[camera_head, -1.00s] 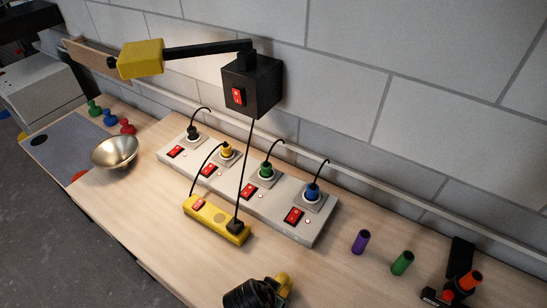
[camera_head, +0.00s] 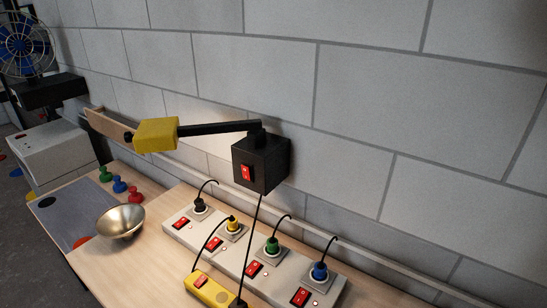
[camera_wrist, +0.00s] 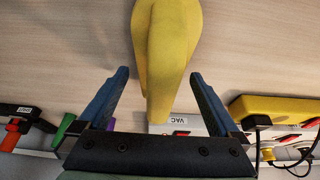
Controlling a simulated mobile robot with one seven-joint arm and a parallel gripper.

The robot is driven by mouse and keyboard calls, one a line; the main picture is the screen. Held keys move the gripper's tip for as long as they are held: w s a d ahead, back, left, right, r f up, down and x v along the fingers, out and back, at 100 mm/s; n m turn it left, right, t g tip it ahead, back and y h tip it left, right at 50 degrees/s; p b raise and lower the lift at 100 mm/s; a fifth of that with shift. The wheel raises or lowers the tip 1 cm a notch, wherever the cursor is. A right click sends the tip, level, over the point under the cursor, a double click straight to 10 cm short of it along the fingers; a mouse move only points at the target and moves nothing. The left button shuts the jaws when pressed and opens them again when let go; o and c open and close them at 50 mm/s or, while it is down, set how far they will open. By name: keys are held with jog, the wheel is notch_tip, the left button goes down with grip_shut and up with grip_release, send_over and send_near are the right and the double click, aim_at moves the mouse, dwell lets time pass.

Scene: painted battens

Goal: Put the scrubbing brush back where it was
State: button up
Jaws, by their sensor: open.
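A yellow, rounded, tapering thing (camera_wrist: 167,45) fills the upper middle of the wrist view; it may be the scrubbing brush, but no bristles show and its upper end is cut off. My gripper (camera_wrist: 158,75) is open, with its two blue fingers apart on either side of the yellow thing's narrow end. Gaps show between the fingers and the yellow thing. Its height above the wooden table cannot be told. Neither my gripper nor a brush shows in the head view.
A white power strip (camera_head: 212,260) with coloured plugs and red switches lies along the wall. A yellow switch box (camera_head: 209,289), a metal bowl (camera_head: 121,221) and coloured pegs (camera_head: 120,185) share the table. A black wall box (camera_head: 261,163) carries a yellow-headed arm (camera_head: 156,134).

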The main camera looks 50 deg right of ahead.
jog(key=b+v, duration=0.1)
jog(key=v, duration=1.1)
jog(key=w+a+r+n+t, duration=0.2)
jog(key=w+r+n+t, duration=0.5)
jog(key=w+r, duration=1)
jog(key=w+a+r+n+t, duration=0.15)
jog(key=r+t, duration=0.25)
jog(key=r, duration=0.4)
jog(key=w+a+r+n+t, duration=0.1)
jog(key=w+a+r+t, duration=0.2)
jog(key=r, duration=0.5)
jog(key=s+a+r+n+t+y, duration=0.1)
jog(key=s+a+r+n+t, duration=0.1)
jog(key=r, duration=0.8)
jog(key=s+a+r+n+t+y, duration=0.1)
jog(key=s+a+r+n+t, duration=0.2)
jog(key=r, duration=0.7)
jog(key=s+a+r+n+t+y, duration=0.2)
jog(key=s+a+r+t, duration=0.4)
jog(key=r, duration=0.5)
jog(key=shift+s+a+n+t, duration=0.2)
jog(key=shift+n+t, duration=0.15)
jog(key=shift+t, duration=0.65)
